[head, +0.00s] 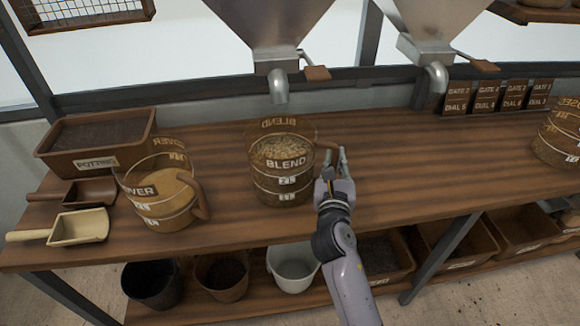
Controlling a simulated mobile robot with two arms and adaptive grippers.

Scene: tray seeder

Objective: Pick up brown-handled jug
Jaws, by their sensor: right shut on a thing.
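A clear jug (282,180) marked BLEND, with measuring bands and grain inside, stands upright on the wooden bench below the left hopper's spout. Its handle is on its right side and is mostly hidden by my right gripper (335,162). My right gripper is shut on that handle, with my arm reaching in from the bottom. Another clear jug (158,204), marked COVER, stands to the left, holding tan material and with a brown handle (194,194) on its right. My left gripper is not in view.
Two metal hoppers (268,22) (440,25) hang above the bench (420,190). A potting box (57,166), a brown scoop (88,193) and a cream scoop (80,228) lie left. Gate and dial boxes (485,98) and another jug (558,138) stand right. The bench's right middle is clear.

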